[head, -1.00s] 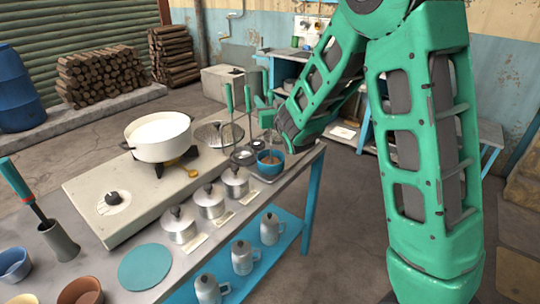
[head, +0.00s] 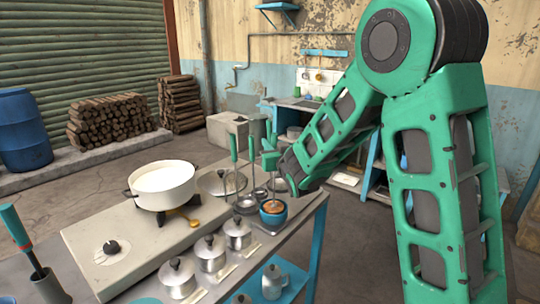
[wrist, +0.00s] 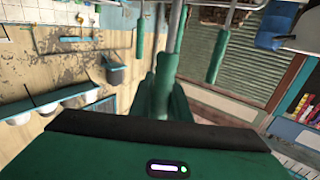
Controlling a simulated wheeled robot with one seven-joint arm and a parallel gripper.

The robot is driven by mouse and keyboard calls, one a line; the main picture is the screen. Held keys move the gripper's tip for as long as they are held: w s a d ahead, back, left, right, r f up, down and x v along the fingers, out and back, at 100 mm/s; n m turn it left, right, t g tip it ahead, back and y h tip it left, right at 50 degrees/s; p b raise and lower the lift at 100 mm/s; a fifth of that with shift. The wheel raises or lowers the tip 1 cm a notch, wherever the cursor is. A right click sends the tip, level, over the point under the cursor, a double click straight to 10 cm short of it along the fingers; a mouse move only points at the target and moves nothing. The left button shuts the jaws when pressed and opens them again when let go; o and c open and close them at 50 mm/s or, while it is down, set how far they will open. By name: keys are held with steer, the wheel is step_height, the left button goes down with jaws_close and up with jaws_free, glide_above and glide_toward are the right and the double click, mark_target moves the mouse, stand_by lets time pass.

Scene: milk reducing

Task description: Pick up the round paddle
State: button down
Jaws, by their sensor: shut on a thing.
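My gripper (head: 270,160) is shut on the green handle of an upright long-handled tool, above the table's far right end. In the wrist view this handle (wrist: 166,65) stands between the fingers. A thin rod drops from it toward a blue bowl with brown contents (head: 273,209). I cannot make out the tool's lower end, so its round paddle shape is not confirmed. Two other green handles (head: 233,147) (head: 252,149) stand upright just left of my gripper. A round, flat metal disc (head: 214,184) is below the left one; whether they join is unclear.
A white pot (head: 162,188) sits on the stove (head: 95,228) to the left. Several lidded metal pots (head: 210,252) line the table's front. Another green-handled tool (head: 14,226) stands in a grey holder at the left. Floor beyond the table is open.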

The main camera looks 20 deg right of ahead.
steer(key=s+a+r, duration=0.5)
steer(key=a+r, duration=0.3)
steer(key=a, duration=0.2)
steer(key=shift+a+r, duration=0.25)
steer(key=shift+r, duration=0.05)
steer(key=shift+s, duration=0.1)
stand_by(0.6)
